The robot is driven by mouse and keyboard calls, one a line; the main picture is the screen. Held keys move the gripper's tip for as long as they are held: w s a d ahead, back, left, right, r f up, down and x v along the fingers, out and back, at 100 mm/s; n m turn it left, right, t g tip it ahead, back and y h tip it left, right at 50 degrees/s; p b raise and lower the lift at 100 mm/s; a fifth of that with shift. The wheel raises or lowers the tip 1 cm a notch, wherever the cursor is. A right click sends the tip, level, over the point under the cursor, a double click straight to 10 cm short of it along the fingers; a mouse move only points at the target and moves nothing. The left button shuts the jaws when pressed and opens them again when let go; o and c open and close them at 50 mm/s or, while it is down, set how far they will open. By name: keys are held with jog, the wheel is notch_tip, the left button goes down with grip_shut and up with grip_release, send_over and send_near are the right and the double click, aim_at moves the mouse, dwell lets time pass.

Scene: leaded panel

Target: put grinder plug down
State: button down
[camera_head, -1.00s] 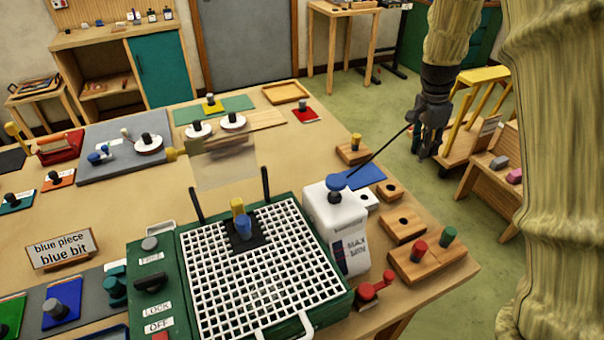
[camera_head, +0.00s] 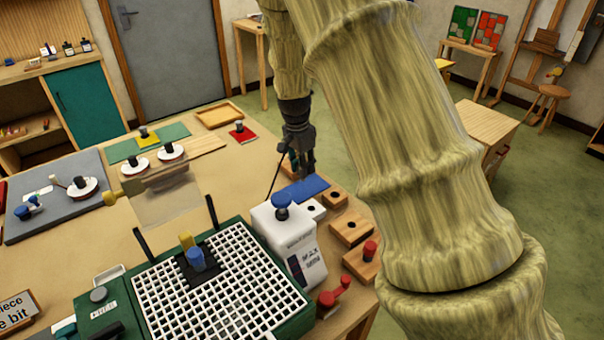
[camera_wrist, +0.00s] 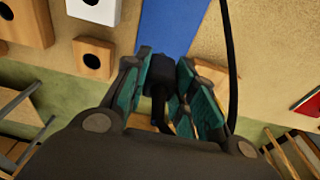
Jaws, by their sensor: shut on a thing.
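My gripper (camera_head: 306,174) is above the table's far right edge, close to the blue mat (camera_head: 303,190). In the wrist view, its teal-padded fingers (camera_wrist: 168,98) are shut on the black grinder plug (camera_wrist: 160,75). A black cord runs up beside the fingers in the wrist view. In the head view, the cord goes from near the white bottle-like unit (camera_head: 290,245) up to my gripper. The blue mat also shows past the plug in the wrist view (camera_wrist: 172,25). Whether the plug touches anything below is hidden.
The green grinder with its white grid (camera_head: 205,310) stands left of the white unit. Wooden blocks with holes (camera_head: 350,228) and a small white holed block (camera_wrist: 95,8) lie near the mat. A red crank-like piece (camera_head: 333,297) stands at the front edge. Green floor lies beyond the table.

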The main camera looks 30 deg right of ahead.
jog(key=shift+a+f, duration=0.1)
jog(key=shift+f, duration=0.55)
notch_tip(320, 180, down, 2)
jog(key=shift+f+p, duration=0.2)
jog(key=shift+p, duration=0.3)
jog(key=c, duration=1.2)
grip_release()
jog(key=shift+f, duration=0.15)
jog(key=shift+o, duration=0.2)
notch_tip(320, 180, up, 12)
jog(key=a+b, duration=0.1)
jog(key=b, duration=0.2)
jog(key=shift+a+r, duration=0.15)
jog(key=shift+r, duration=0.05)
